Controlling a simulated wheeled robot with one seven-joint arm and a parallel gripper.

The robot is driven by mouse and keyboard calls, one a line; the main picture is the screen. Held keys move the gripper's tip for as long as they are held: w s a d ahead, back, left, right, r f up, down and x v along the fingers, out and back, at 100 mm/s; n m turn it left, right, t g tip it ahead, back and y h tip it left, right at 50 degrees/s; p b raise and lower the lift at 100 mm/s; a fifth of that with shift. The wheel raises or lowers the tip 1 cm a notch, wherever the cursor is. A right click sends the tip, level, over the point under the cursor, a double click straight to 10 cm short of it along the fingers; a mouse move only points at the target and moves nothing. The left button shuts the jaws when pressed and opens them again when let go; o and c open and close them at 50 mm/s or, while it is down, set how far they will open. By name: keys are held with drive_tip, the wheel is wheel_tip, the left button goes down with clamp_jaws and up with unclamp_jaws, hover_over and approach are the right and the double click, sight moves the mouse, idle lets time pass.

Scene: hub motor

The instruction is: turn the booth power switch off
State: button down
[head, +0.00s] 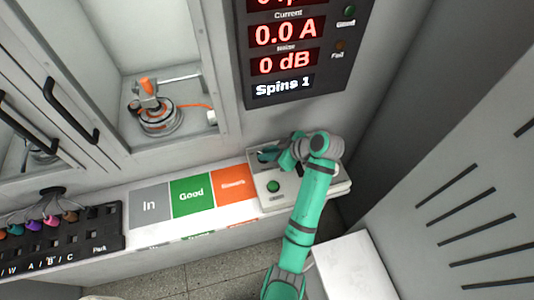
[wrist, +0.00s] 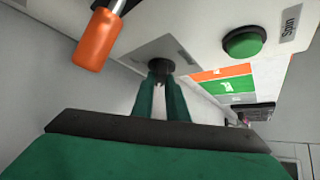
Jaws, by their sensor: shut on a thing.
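A dark round knob (wrist: 160,66) sits on a grey metal plate (wrist: 138,53) on the pale control box. It looks like the power switch, but I can read no label on it. My gripper (wrist: 161,84) is shut on this knob in the wrist view, with a green finger on either side. In the head view my gripper (head: 268,155) is at the back left of the control box (head: 292,202). There my arm and gripper hide the knob.
An orange-handled lever (wrist: 94,42) and a green Spin button (wrist: 243,42) are close to the knob. Left of the box are orange, green and grey bin panels (head: 192,195). The display (head: 285,50) reads 0.0 A, 0 dB, Spins 1. A motor (head: 158,116) sits in the booth.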

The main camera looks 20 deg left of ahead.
idle(0.5)
drive_tip(key=c, duration=1.7)
unclamp_jaws()
drive_tip(key=shift+c, duration=0.2)
drive_tip(key=v, duration=1)
drive_tip(key=shift+d+r, duration=0.25)
drive_tip(key=shift+d, duration=0.1)
drive_tip(key=shift+w+a, duration=0.1)
